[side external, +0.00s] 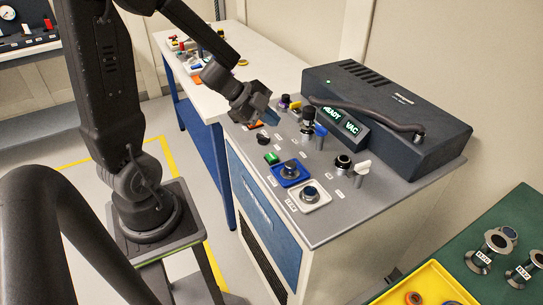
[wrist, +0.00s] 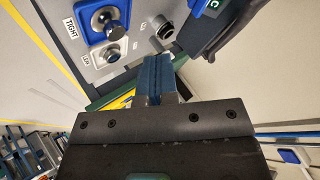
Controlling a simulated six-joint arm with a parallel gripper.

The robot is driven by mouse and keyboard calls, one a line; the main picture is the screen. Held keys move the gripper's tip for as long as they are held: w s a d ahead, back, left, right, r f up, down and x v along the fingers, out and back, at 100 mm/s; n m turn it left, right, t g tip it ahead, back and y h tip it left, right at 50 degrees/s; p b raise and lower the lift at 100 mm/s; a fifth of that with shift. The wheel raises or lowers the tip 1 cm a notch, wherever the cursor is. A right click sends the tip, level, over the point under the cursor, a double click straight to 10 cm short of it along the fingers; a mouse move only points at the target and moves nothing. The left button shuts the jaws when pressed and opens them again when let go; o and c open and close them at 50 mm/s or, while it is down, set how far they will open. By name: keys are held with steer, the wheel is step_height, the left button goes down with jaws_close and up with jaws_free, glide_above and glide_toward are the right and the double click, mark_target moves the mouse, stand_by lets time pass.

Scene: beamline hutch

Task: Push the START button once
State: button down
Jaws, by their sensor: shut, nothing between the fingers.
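A small green button (side external: 271,158) is on the left part of the grey control panel (side external: 325,222) in the side view. Its label is too small to read, so I cannot confirm that it is START. My gripper (side external: 269,117) hangs over the back left of the panel, behind and above the green button and apart from it. In the wrist view its blue fingers (wrist: 156,80) are together with nothing between them. The green button cannot be made out in the wrist view.
Near the button are a black knob (side external: 262,139), a blue-plated knob (side external: 290,170) and a white-plated knob (side external: 310,192). Upright levers, including a blue-topped one (side external: 320,131), stand farther right. A dark box (side external: 400,115) with a lit display occupies the back.

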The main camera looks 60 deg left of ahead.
mark_target(271, 158)
steer(key=shift+f, duration=4.4)
steer(key=shift+f, duration=0.4)
steer(key=shift+f, duration=0.4)
steer(key=shift+r, duration=0.85)
steer(key=shift+r, duration=2.5)
